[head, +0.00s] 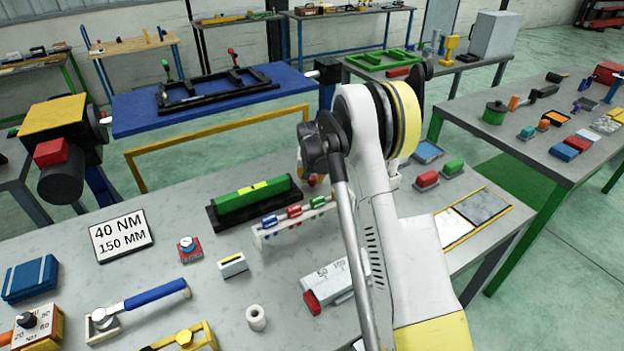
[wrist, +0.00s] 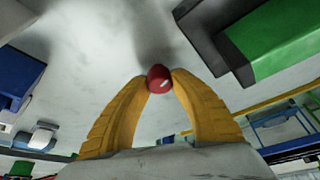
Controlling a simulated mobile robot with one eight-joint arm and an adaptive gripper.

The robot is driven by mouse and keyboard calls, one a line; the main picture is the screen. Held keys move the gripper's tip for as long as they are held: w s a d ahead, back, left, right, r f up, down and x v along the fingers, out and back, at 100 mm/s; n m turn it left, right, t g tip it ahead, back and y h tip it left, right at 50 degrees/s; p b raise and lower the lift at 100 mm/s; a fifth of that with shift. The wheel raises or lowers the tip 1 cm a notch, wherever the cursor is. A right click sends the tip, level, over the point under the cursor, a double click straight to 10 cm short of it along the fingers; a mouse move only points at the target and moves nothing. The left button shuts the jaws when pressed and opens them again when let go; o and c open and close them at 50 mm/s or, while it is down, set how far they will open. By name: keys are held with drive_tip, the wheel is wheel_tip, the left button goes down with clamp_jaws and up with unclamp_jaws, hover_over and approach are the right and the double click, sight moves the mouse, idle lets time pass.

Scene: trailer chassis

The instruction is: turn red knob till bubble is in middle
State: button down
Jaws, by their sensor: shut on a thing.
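In the head view my arm hides most of the gripper, and only a bit of red shows by the arm at the right end of the green spirit level (head: 240,205). The level lies on a black base on the grey table, with a yellow vial (head: 253,187) on top. The bubble is too small to make out. The level's green body also shows in the wrist view (wrist: 272,40).
A rack with coloured pieces (head: 294,216) stands close in front of the level. A sign reading 40 NM 150 MM (head: 121,236) and a small red-based dial (head: 189,249) are to its left. Bare table lies between them.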

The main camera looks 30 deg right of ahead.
drive_tip(key=c, duration=1.1)
unclamp_jaws()
drive_tip(key=v, duration=1.2)
